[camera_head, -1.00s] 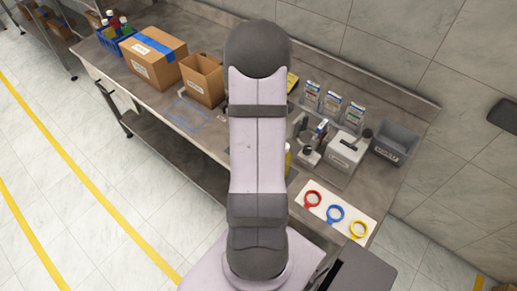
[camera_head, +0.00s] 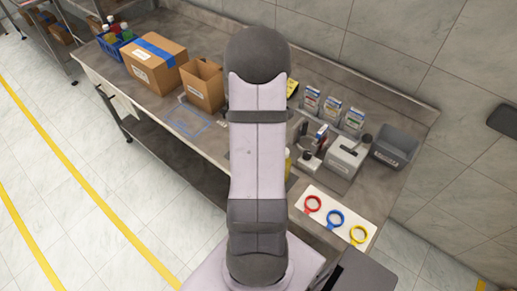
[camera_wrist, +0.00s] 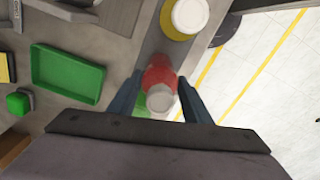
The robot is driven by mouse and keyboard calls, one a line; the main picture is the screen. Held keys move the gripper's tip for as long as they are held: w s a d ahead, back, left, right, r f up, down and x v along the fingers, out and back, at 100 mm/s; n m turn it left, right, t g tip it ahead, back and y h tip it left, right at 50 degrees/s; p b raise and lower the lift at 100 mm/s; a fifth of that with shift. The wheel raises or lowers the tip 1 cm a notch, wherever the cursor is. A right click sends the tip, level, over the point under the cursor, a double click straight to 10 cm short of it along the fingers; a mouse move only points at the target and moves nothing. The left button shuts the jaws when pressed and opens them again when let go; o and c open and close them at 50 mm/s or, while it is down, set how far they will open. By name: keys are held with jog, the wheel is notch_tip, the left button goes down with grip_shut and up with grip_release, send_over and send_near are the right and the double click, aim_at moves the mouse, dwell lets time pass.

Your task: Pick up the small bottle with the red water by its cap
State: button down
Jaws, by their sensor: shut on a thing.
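The small bottle with red water (camera_wrist: 160,72) shows in the wrist view, with its pale cap (camera_wrist: 159,98) toward the camera. My gripper (camera_wrist: 160,85) has one finger on each side of the cap and is shut on it. The bottle's red body shows beyond the cap, between the fingertips. Whether its base touches the surface below cannot be told. In the head view my own arm hides the gripper and the bottle.
A yellow container with a white lid (camera_wrist: 188,16) stands just beyond the bottle. A green tray (camera_wrist: 68,75) and a small green block (camera_wrist: 19,103) lie to the left. The bench edge and floor are on the right. Colored rings lie on a white board (camera_head: 325,229).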

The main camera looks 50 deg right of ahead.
notch_tip(320, 180, up, 10)
jog(key=shift+f+b, duration=0.2)
jog(key=shift+b, duration=1.05)
